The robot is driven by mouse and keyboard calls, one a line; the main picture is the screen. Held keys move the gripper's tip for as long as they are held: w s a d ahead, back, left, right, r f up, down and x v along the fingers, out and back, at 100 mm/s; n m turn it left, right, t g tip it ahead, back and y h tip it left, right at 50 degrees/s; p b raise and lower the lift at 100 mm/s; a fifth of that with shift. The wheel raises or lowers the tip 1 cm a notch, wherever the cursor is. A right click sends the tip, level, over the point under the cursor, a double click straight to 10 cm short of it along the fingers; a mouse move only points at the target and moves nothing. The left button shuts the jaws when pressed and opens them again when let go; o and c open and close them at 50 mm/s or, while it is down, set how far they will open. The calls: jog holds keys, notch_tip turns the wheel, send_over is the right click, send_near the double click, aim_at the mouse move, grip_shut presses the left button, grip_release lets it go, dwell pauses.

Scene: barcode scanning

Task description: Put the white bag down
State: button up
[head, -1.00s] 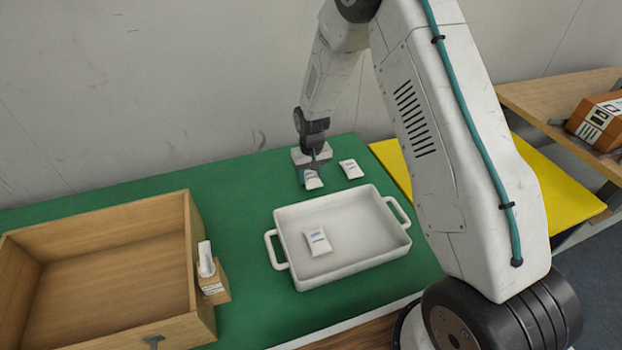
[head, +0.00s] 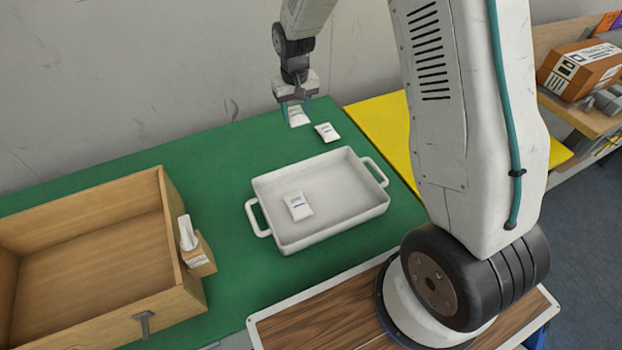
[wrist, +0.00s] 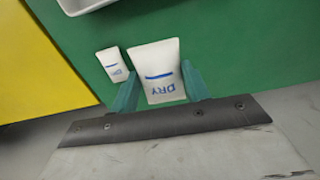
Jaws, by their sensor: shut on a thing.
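My gripper (head: 297,108) is shut on a white bag (head: 299,118) with blue print, above the far part of the green table. In the wrist view the bag (wrist: 160,72) sits between the teal fingers of my gripper (wrist: 160,90), and its print reads "DRY". A second white bag (head: 327,132) lies on the green table just right of the held one; it also shows in the wrist view (wrist: 112,64). A third white bag (head: 298,206) lies inside the white tray (head: 262,190). The gap between the held bag and the table is hard to judge.
A wooden box (head: 160,215) stands at the left, with a small holder (head: 200,256) carrying a white device at its right side. A yellow surface (head: 384,135) lies right of the green table (head: 225,165). A brown carton (head: 583,68) sits on a shelf at the right.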

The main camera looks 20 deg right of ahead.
jog(key=s+d, duration=0.3)
jog(key=s, duration=0.4)
send_over(334, 186)
jog(key=shift+n, duration=0.3)
notch_tip(334, 186, down, 6)
jog(key=shift+f, duration=2.75)
jog(key=o, duration=1)
jog(key=shift+f, duration=0.1)
